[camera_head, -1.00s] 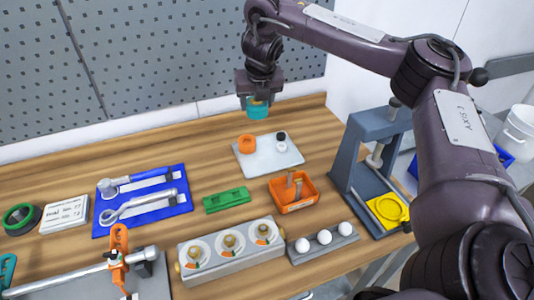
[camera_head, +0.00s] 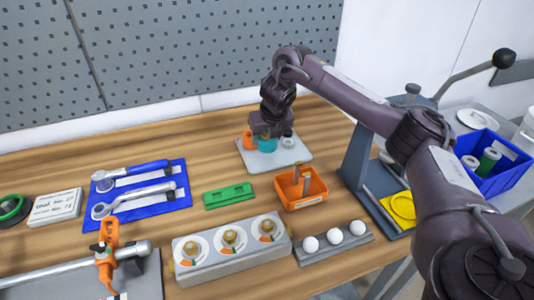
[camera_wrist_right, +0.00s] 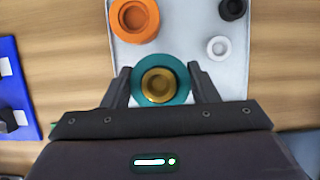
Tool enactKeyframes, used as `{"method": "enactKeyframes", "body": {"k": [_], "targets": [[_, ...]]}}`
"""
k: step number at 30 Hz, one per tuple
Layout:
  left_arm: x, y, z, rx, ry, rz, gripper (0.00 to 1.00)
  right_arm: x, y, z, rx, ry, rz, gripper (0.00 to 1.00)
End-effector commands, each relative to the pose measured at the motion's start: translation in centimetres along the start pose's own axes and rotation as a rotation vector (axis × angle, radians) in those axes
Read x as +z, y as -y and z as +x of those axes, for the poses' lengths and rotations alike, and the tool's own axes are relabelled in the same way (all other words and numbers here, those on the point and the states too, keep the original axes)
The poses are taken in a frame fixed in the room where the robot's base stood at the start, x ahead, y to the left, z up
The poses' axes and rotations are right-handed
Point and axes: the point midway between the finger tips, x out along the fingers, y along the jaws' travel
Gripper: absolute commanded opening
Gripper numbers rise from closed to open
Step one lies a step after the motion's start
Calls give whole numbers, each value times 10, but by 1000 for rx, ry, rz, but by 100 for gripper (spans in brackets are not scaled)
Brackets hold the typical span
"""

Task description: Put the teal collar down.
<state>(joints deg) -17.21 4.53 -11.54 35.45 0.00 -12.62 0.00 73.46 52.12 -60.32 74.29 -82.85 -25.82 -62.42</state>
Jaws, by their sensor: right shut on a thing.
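The teal collar (camera_wrist_right: 178,72) is a ring with a brass-coloured centre, held between the two fingers of my right gripper (camera_wrist_right: 160,88) in the right wrist view. In the head view the right gripper (camera_head: 268,132) hangs over the pale grey tray (camera_head: 292,158), with the collar (camera_head: 267,145) just below its fingers. The collar is low over the front part of the tray; I cannot tell whether it touches. On the tray, an orange collar (camera_wrist_right: 135,19) lies to the left, and a black ring (camera_wrist_right: 232,8) and a white ring (camera_wrist_right: 218,47) lie to the right. My left gripper is not in view.
An orange bin (camera_head: 301,190) and a green block (camera_head: 229,196) stand in front of the tray. A grey press (camera_head: 362,165) stands to the right. A blue mat (camera_head: 148,208) with wrenches lies left. Bare wood lies between mat and tray.

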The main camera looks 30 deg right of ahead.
Motion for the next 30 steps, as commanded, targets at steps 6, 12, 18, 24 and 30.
{"method": "enactKeyframes", "body": {"k": [6, 12, 18, 24, 30], "targets": [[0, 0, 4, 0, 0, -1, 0, -6, 0, 15, 1, 0, 1, 20], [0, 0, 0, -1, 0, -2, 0, -14, 0, 36, 1, 2, 1, 20], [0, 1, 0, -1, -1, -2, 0, -14, 0, 37, 2, 3, 1, 20], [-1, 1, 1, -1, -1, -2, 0, -16, 0, 38, 1, 1, 0, 68], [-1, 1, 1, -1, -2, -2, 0, -16, 0, 38, 1, 1, 0, 76]]}}
